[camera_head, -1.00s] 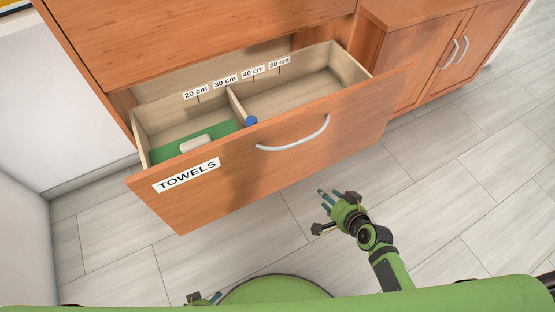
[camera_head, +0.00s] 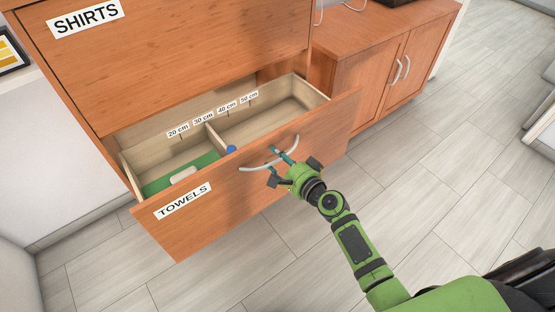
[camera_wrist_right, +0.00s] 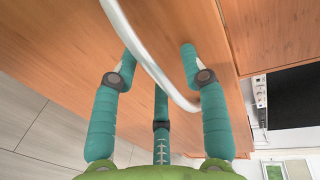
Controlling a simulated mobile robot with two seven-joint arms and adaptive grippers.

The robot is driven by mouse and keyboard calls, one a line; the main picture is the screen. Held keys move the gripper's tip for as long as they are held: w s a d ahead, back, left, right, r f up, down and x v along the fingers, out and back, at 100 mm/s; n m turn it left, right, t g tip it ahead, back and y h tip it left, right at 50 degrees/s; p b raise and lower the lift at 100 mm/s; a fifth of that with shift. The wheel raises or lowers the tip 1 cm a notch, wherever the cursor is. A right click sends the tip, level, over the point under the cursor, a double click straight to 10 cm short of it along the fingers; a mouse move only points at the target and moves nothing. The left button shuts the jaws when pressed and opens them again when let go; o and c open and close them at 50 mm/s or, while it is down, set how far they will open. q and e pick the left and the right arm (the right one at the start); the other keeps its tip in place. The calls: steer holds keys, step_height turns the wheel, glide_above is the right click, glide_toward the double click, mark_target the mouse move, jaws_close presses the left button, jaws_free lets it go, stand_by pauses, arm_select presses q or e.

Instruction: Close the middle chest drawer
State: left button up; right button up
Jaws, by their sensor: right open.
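The wooden drawer labelled TOWELS (camera_head: 225,208) stands pulled out of the chest, below a shut drawer labelled SHIRTS (camera_head: 170,55). Its curved silver handle (camera_head: 252,169) is on the front panel. My right gripper (camera_head: 281,157) is open at the handle, with its teal fingertips overlapping the bar. In the right wrist view the handle (camera_wrist_right: 150,62) runs between the spread fingers (camera_wrist_right: 160,66), close to the drawer front. Whether the fingers touch it, I cannot tell. My left gripper is out of view.
Inside the drawer lie a white block (camera_head: 183,174) on a green base (camera_head: 160,185), a divider (camera_head: 215,138) and a blue knob (camera_head: 231,149). A cabinet (camera_head: 375,75) stands to the right. The tiled floor (camera_head: 440,170) in front is clear.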

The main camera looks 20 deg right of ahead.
jaws_close()
steer(key=shift+w, duration=0.15)
